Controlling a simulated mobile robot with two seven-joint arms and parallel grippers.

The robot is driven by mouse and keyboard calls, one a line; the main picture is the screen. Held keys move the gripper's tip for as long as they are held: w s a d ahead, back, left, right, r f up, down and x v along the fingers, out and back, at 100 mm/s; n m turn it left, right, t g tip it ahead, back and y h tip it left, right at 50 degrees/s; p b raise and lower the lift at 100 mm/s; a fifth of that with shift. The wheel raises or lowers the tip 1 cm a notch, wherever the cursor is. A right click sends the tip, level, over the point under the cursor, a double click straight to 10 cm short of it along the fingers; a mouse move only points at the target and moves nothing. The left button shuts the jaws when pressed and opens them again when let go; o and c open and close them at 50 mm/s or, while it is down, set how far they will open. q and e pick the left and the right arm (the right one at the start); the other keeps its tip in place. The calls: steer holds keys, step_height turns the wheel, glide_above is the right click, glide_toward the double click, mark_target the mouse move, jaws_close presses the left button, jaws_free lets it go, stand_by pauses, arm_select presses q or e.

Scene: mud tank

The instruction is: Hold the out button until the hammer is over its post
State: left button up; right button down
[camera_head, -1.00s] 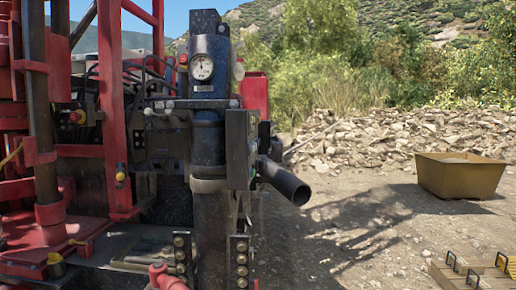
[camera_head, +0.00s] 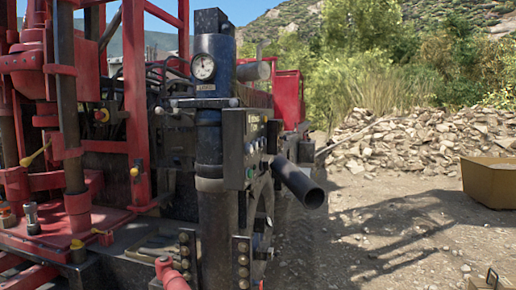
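A dark control panel (camera_head: 243,148) is mounted on the right side of the thick dark column (camera_head: 212,150) of the red drilling rig. I see its face at a steep angle, with small knobs and a greenish button (camera_head: 250,172). I cannot tell which control is the out button. A round gauge (camera_head: 203,67) sits high on the column. I cannot pick out the hammer or its post for certain among the red rig parts (camera_head: 68,150) at the left. Neither of my grippers is in view.
A dark pipe (camera_head: 300,183) juts out to the right below the panel. Red frame bars (camera_head: 134,100) stand left of the column. A yellow bin (camera_head: 488,184) is cut off at the right edge. Rubble (camera_head: 425,137) lies behind. Open dirt ground (camera_head: 390,240) lies at the right.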

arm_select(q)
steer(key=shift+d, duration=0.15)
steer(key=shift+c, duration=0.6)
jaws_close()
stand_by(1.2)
